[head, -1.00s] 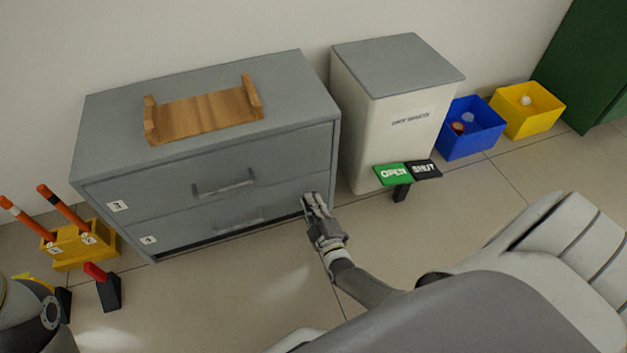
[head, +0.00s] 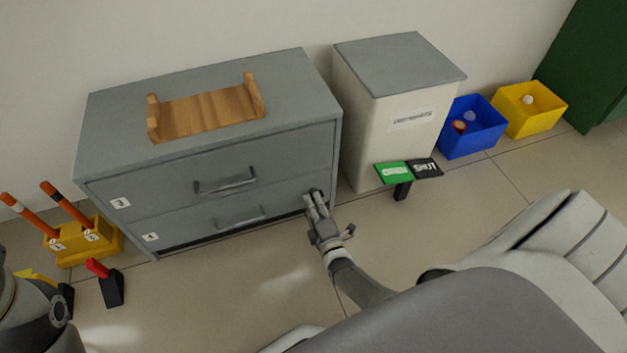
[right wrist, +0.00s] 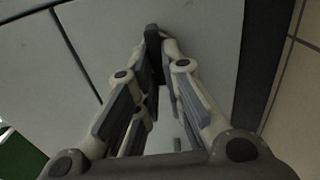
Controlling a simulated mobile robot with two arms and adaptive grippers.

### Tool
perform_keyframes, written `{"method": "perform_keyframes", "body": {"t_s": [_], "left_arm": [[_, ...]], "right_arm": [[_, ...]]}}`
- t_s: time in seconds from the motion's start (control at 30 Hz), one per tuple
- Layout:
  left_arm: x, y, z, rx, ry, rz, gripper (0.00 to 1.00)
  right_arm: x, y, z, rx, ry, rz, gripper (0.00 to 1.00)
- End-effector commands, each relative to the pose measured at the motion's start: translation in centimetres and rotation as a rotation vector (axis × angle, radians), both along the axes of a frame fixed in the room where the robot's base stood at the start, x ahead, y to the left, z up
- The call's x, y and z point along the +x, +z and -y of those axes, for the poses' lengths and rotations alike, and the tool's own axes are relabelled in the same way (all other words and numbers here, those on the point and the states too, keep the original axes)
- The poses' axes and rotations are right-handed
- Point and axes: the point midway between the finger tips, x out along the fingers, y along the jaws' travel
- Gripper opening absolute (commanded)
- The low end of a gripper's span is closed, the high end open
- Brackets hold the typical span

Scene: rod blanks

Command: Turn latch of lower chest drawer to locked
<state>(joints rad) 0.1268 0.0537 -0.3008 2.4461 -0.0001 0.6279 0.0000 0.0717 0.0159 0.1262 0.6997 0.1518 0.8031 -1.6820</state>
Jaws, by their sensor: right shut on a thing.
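The grey chest (head: 215,160) stands against the wall with two drawers. The lower drawer (head: 180,229) looks closed, with its bar handle in the middle of the front. My right gripper (head: 315,197) is at the right end of the lower drawer front. In the right wrist view its fingers (right wrist: 160,50) are shut on a small dark latch (right wrist: 153,42) on the grey face. The latch is mostly hidden by the fingers, and I cannot tell its setting. My left gripper is not in view.
A wooden tray (head: 207,110) lies on the chest. A white bin (head: 392,110) stands to its right, with a green and black OPEN/SHUT sign (head: 395,173) before it. Blue (head: 470,140) and yellow (head: 530,118) boxes stand farther right. A yellow holder (head: 80,243) with orange batons is at left.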

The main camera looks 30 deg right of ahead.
Motion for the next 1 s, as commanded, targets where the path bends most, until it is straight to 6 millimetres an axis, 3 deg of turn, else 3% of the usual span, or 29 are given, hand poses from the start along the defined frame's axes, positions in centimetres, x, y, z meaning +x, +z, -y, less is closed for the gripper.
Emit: {"method": "perform_keyframes", "body": {"t_s": [0.33,0.37,0.53,1.0], "left_arm": [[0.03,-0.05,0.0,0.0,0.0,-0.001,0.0],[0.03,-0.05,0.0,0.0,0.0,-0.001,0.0],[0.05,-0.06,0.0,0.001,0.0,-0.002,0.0],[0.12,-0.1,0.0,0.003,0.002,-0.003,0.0]], "right_arm": [[0.01,-0.1,-0.19,-0.004,0.003,-0.004,0.0],[0.01,-0.1,-0.19,-0.004,0.003,-0.004,0.11],[0.0,-0.07,-0.12,-0.003,0.002,-0.003,0.31],[-0.01,0.42,-0.06,-0.002,0.001,0.0,0.31]]}}
